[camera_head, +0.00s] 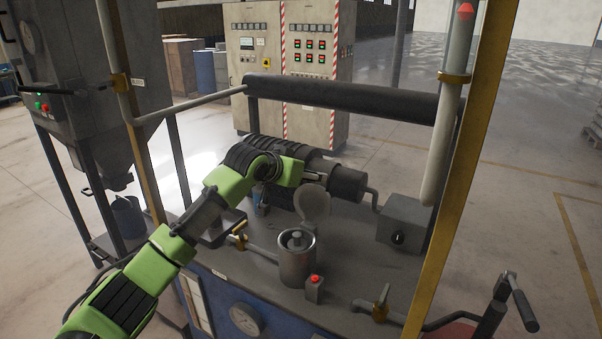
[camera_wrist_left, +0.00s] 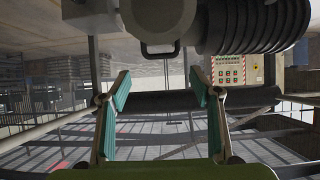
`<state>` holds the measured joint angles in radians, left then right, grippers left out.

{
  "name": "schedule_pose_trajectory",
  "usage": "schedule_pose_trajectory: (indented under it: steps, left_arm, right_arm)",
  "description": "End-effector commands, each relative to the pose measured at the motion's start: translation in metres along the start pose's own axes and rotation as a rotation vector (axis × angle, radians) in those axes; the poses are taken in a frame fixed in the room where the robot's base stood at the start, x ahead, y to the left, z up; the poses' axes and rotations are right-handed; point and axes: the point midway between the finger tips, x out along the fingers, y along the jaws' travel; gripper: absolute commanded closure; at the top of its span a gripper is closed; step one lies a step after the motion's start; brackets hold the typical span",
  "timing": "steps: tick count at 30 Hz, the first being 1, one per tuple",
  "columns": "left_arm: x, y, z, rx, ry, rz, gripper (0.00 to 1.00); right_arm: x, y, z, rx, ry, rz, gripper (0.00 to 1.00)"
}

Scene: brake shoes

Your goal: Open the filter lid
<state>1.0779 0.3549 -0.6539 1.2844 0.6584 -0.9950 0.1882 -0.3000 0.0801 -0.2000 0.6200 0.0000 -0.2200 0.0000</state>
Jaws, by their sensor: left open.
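The filter (camera_head: 297,262) is a grey metal cylinder on the machine's deck in the head view. Its top is uncovered and a round knob shows inside. The round grey filter lid (camera_head: 315,205) stands tilted up at the back of the cylinder's rim. My left gripper (camera_head: 313,177) is just above and behind the lid, partly hidden by my wrist. In the left wrist view its two teal-padded fingers (camera_wrist_left: 160,88) are apart, with nothing between them. A pale round part with a dark handle (camera_wrist_left: 160,52), apparently the lid, is at the top, beyond the fingertips. My right gripper is not in view.
A dark ribbed motor (camera_head: 335,180) lies behind the lid. A black padded bar (camera_head: 340,95) and yellow posts (camera_head: 462,170) frame the deck.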

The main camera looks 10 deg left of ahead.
Motion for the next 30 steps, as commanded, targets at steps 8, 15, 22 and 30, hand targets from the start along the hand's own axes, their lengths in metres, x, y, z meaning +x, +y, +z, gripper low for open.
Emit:
schedule_pose_trajectory:
  steps: [8, 15, 22, 30]
  left_arm:
    - [-0.021, 0.001, -0.001, 0.000, 0.001, 0.001, 0.42]
    - [-0.022, 0.001, -0.001, 0.000, 0.001, 0.000, 0.42]
    - [-0.017, 0.013, 0.028, 0.006, -0.030, 0.015, 0.42]
    - [-0.022, 0.074, 0.185, 0.021, -0.186, 0.072, 0.42]
  right_arm:
    - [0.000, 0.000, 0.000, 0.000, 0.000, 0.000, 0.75]
    - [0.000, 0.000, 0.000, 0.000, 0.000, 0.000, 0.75]
    - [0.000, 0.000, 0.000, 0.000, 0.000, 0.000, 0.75]
    - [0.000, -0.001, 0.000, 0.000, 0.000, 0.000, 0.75]
